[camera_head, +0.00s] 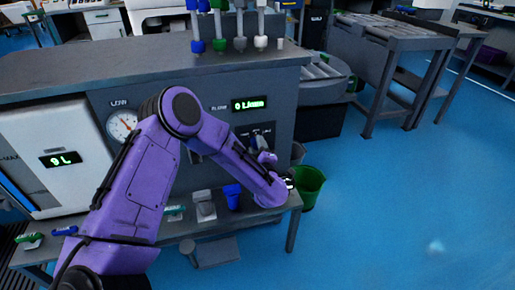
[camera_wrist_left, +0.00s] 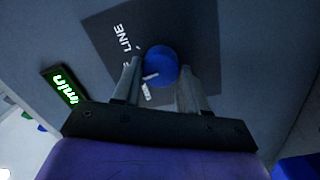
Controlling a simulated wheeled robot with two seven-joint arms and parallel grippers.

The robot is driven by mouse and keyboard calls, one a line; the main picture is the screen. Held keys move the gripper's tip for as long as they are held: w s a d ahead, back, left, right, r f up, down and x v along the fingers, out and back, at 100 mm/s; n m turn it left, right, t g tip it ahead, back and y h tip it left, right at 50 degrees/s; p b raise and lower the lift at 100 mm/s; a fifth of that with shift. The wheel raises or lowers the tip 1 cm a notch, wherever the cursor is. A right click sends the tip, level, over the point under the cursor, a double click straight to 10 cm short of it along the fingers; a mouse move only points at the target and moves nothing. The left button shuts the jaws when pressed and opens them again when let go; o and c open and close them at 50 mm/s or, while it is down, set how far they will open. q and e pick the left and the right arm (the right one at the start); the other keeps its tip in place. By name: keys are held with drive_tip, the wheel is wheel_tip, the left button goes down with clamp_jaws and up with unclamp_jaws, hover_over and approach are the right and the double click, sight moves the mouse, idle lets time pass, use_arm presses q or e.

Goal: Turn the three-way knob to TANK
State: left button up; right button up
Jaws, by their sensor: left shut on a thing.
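The three-way knob (camera_wrist_left: 161,62) is a round blue knob on a dark label plate (camera_wrist_left: 202,30) in the left wrist view. A small white mark lies at its lower left edge. The word LINE stands to its left, and another label below it is partly hidden by a finger. My left gripper (camera_wrist_left: 160,74) is shut on the knob, one finger on each side. In the head view my left gripper (camera_head: 259,145) is at the dark plate on the grey panel (camera_head: 282,104), and the knob is hidden there. My right gripper is in neither view.
A green flow display (camera_head: 249,104) is above the plate, and a pressure gauge (camera_head: 122,125) is farther left. Below is a low bench (camera_head: 262,214) with a blue cup (camera_head: 233,196). A green bin (camera_head: 309,187) stands at the right. Blue floor is open beyond it.

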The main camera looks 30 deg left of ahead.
use_arm(q)
drive_tip(key=n+b, duration=0.1)
drive_tip(key=n, duration=0.3)
drive_tip(key=shift+f, duration=0.2)
drive_tip(key=shift+n+y+b, duration=0.3)
drive_tip(key=shift+n+b, duration=0.55)
drive_tip(key=shift+n, duration=1.35)
drive_tip(key=o, duration=1.1)
drive_tip(key=shift+c, duration=0.2)
drive_tip(key=shift+d, duration=0.15)
drive_tip(key=p+v, duration=0.1)
drive_tip(key=v, duration=0.9)
drive_tip(key=shift+s, duration=0.2)
drive_tip(key=shift+d+f, duration=0.1)
